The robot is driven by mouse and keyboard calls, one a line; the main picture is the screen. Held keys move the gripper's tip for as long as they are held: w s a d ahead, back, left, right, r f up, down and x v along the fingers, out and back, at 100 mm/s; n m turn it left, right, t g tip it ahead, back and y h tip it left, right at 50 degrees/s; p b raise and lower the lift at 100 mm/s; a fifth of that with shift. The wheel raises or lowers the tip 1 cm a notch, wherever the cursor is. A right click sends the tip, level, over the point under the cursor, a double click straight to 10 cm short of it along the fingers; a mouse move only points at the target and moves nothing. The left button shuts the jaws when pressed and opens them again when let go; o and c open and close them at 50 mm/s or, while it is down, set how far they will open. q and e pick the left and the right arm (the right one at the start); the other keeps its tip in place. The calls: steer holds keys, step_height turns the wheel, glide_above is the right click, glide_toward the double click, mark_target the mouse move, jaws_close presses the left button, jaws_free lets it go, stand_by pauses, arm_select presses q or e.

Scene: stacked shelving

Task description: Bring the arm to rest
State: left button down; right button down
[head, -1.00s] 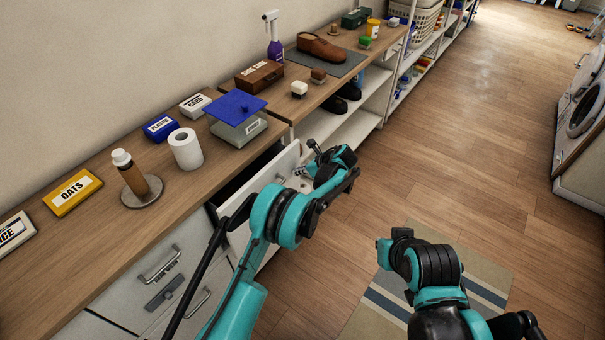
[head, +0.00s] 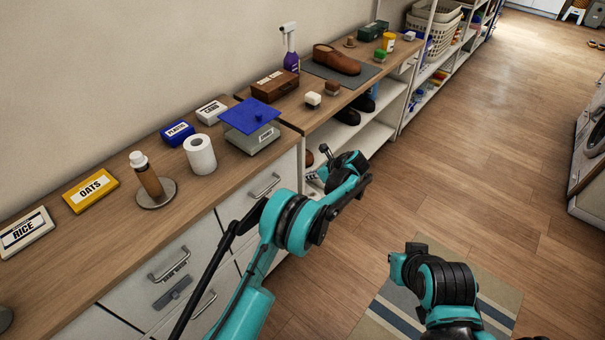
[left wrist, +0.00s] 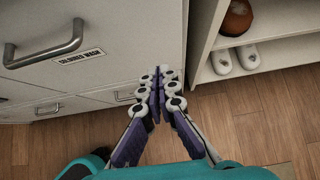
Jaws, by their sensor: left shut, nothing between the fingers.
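My left gripper (head: 318,176) is in front of the cabinet's right end, below the counter, with my teal left arm reaching out to it. In the left wrist view its two fingers (left wrist: 161,78) are together and empty. They are beside a grey drawer front (left wrist: 120,30) with a bar handle (left wrist: 45,48), apart from that handle. In the head view the upper right drawer (head: 262,180) is shut, flush with the cabinet. My right arm (head: 440,285) is folded low over the striped mat; its gripper is not visible.
The counter (head: 95,235) holds boxes, a paper roll (head: 200,154) and a scale-like item with a blue top (head: 250,118). Open shelving (head: 375,120) with shoes stands beyond the cabinet. The wooden floor (head: 470,165) to the right is mostly clear.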

arm_select(q)
steer(key=p+v, duration=0.1)
steer(key=v, duration=0.5)
steer(key=shift+a+r+p, duration=0.1)
steer(key=shift+a+p, duration=0.05)
steer(key=shift+p, duration=0.2)
steer(key=s+a+r+n+h, duration=0.2)
steer(key=s+a+r+n, duration=0.4)
steer(key=r, duration=0.3)
steer(key=s+a+r+n+h, duration=0.2)
steer(key=s+a+r+n, duration=0.4)
steer(key=r, duration=0.4)
steer(key=s+a+n+t+h, duration=0.1)
steer(key=s+n, duration=0.5)
steer(key=s, duration=0.7)
steer(key=s+a+f+n+t+h, duration=0.1)
steer(key=s+a+n, duration=0.3)
steer(key=s, duration=1)
steer(key=n+h, duration=0.1)
steer(key=n, duration=0.2)
steer(key=shift+a+f, duration=0.15)
steer(key=shift+a, duration=0.15)
